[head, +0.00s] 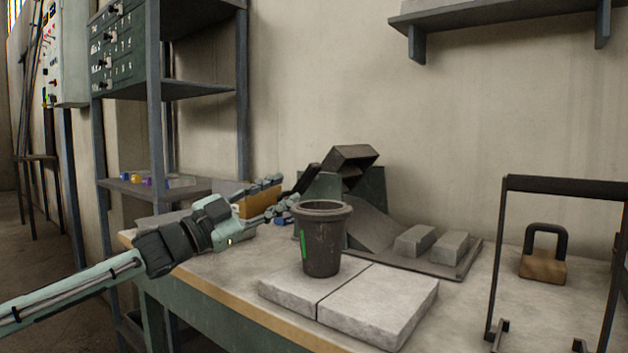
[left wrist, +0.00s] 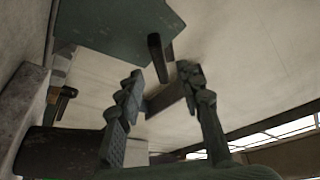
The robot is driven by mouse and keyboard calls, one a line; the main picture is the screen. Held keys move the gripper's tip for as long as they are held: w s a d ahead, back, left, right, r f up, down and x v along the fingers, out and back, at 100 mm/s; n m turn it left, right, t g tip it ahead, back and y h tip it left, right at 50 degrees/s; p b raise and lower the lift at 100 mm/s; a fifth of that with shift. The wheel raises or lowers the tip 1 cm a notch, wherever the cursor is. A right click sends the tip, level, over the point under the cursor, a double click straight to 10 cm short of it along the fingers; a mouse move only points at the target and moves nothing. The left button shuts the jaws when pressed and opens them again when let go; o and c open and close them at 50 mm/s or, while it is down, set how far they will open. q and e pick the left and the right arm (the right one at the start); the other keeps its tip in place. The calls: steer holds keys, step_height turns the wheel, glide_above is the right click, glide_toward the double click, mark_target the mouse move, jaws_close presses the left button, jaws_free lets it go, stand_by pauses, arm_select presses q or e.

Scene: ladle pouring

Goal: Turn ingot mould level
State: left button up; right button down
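The ingot mould (head: 352,158) is a dark, open box shape at the back of the bench, tilted above a green stand (head: 372,185). A dark bar like a handle (head: 308,178) reaches from it down and left toward my left gripper (head: 285,192). In the left wrist view, my left gripper (left wrist: 160,72) has its fingers apart, with the end of a dark bar (left wrist: 156,50) seen between them. Clear gaps show on both sides of the bar; contact cannot be told. My right gripper is in neither view.
A dark crucible (head: 321,250) with a green mark stands on pale slabs (head: 378,308) in front of the mould. Two grey blocks (head: 415,241) lie on a tray to the right. A padlock-shaped piece (head: 543,264) and a tall dark frame (head: 560,187) stand farther right.

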mark_target(300, 182)
arm_select(q)
steer(key=x, duration=0.7)
jaws_close()
stand_by(0.3)
